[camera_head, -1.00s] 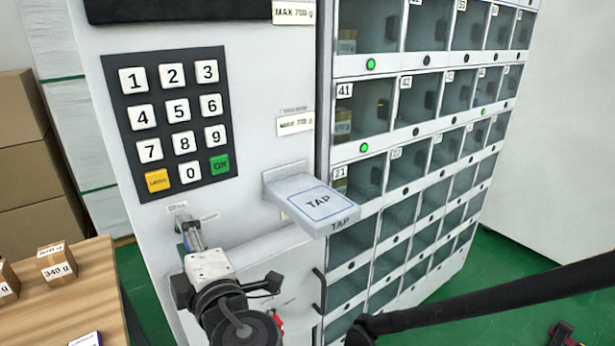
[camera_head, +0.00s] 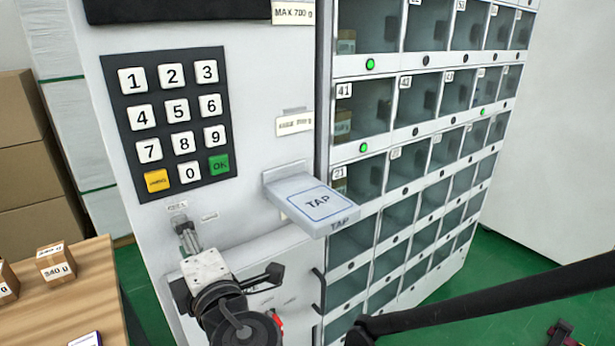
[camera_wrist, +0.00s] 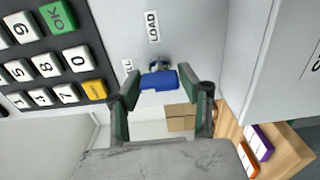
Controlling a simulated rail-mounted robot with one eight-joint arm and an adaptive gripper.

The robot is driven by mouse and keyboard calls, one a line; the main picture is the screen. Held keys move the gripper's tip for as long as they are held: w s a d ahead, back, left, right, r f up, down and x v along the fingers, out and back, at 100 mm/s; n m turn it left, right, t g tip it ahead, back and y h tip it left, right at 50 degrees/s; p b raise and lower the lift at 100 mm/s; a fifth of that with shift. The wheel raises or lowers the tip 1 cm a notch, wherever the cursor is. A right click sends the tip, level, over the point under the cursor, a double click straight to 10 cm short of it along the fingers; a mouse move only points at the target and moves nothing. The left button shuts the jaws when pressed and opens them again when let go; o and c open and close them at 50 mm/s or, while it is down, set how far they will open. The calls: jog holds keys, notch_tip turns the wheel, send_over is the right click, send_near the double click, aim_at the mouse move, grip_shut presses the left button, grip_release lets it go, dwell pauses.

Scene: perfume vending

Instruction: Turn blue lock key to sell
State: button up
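The blue lock key (camera_wrist: 158,80) sits in the lock on the white machine panel, seen in the wrist view. Its flat blue head lies nearly level in that view, tilted slightly. My gripper (camera_wrist: 160,88) has one fingertip at each side edge of the key head and looks closed on it. The LOAD label (camera_wrist: 153,27) is above the lock in the wrist view. The other label (camera_wrist: 128,68), ending in LL, is left of the lock and partly hidden. In the head view my gripper (camera_head: 189,240) is at the lock below the keypad and hides the key.
The keypad (camera_head: 172,120) is above the lock. The TAP reader (camera_head: 315,204) juts out to the right of my gripper. Glass-fronted compartments (camera_head: 405,217) fill the machine's right side. A wooden table (camera_head: 75,295) with small boxes stands at the left.

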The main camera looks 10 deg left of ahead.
jog(key=shift+o, duration=1.4)
jog(key=shift+s, duration=0.1)
jog(key=v, duration=1.2)
jog(key=shift+a, duration=0.1)
